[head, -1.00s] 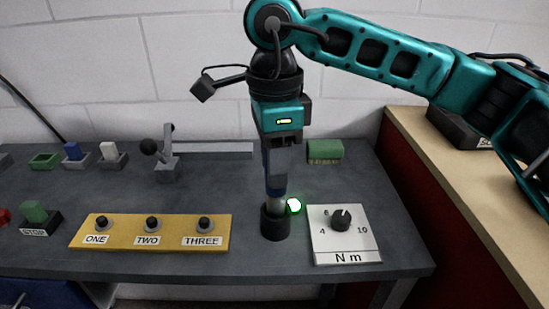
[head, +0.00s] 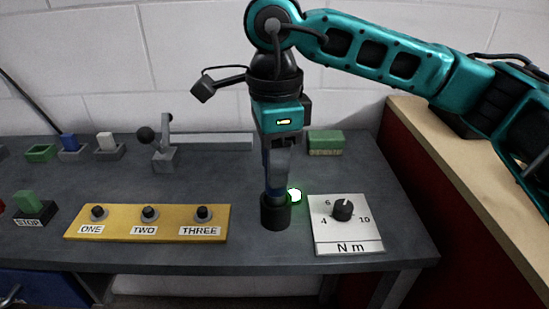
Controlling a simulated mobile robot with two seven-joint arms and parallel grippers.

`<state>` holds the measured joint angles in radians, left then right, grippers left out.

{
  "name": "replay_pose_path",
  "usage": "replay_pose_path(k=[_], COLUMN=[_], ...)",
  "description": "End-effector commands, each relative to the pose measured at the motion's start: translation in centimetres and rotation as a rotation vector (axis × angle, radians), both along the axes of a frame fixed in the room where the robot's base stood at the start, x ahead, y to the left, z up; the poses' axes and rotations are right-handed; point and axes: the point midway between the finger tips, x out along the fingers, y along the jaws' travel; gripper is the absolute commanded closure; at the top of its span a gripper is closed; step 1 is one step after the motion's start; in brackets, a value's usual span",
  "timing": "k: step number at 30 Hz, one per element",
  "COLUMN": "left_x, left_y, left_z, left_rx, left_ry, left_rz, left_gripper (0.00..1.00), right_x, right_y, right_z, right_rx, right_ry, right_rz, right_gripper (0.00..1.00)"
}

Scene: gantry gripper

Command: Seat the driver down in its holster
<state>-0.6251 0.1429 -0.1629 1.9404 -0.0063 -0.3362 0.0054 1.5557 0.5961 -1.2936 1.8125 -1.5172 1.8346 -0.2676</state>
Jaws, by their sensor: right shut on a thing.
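The black cylindrical holster (head: 275,213) stands on the dark grey bench, left of the torque dial panel. The driver (head: 275,187) is upright with a blue section and a grey lower part, and its lower end is inside the holster mouth. My right gripper (head: 275,165) points straight down above the holster and is shut on the driver. The fingers hide much of the driver's upper body. A lamp (head: 294,195) just right of the holster glows whitish green. My left gripper is not in view.
A white dial panel (head: 343,228) marked N m lies right of the holster. A yellow strip (head: 146,223) with buttons ONE, TWO and THREE lies left. A lever (head: 163,146), a green-topped block (head: 325,142) and small coloured blocks stand behind. The bench's right edge is close to the panel.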

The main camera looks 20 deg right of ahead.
Motion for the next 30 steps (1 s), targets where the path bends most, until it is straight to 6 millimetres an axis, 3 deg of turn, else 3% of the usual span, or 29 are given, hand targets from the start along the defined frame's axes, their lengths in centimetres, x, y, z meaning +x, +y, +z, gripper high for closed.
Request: replay_pose_path(k=[18, 19, 27, 30], left_x=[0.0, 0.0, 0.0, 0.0], left_y=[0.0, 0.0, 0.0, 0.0], left_z=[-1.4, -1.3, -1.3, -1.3], left_rx=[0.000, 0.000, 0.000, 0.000], left_ry=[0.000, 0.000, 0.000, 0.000], left_rz=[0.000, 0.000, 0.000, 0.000], left_gripper=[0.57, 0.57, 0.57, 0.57], right_x=[0.0, 0.0, 0.0, 0.0], right_y=[0.0, 0.0, 0.0, 0.0], right_z=[-1.6, -1.4, -1.5, -1.5], right_rx=[0.001, 0.001, 0.001, 0.000], right_ry=[-0.002, -0.002, -0.001, -0.001], right_rz=[0.000, 0.000, 0.000, 0.000], right_gripper=[1.00, 0.61, 0.35, 0.34])
